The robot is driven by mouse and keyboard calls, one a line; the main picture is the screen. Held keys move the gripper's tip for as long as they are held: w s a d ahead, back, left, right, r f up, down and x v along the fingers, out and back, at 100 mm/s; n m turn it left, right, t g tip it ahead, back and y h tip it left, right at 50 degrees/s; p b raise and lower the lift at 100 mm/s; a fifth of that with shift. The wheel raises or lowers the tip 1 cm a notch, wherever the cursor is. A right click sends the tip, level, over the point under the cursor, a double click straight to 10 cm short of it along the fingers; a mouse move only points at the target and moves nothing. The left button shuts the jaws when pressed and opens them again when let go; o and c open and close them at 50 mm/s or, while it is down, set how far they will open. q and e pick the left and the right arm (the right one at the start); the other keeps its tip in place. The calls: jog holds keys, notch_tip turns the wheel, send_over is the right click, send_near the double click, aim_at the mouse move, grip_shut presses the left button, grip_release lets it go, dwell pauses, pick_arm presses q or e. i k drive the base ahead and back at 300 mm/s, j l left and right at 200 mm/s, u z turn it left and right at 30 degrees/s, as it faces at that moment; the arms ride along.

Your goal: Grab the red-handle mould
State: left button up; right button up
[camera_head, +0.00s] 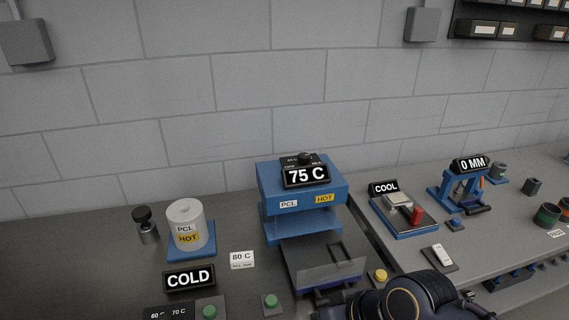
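The red-handle mould (399,201) is a small pale metal block on a blue-edged plate (403,229) at the right of centre. Its upright red handle (417,215) stands at its front right. A black sign reading COOL stands behind it. A black, rounded link of one of my arms shows at the bottom, in front of and below the plate, apart from the mould. I cannot make out the fingers of either gripper.
A blue press (300,200) reading 75 C stands left of the mould, with a dark tray (322,268) in front. A blue gauge stand (459,190) reading 0 MM is to its right. A white PCL drum (187,226) stands left. A white-topped block (441,255) lies nearer.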

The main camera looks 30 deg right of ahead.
aim_at(397, 200)
jog(key=z, duration=1.85)
jog(key=i+l+u, duration=0.25)
jog(key=u, duration=0.15)
jog(key=i+l+u, duration=0.5)
jog(key=l+u, duration=0.25)
jog(key=j, duration=0.1)
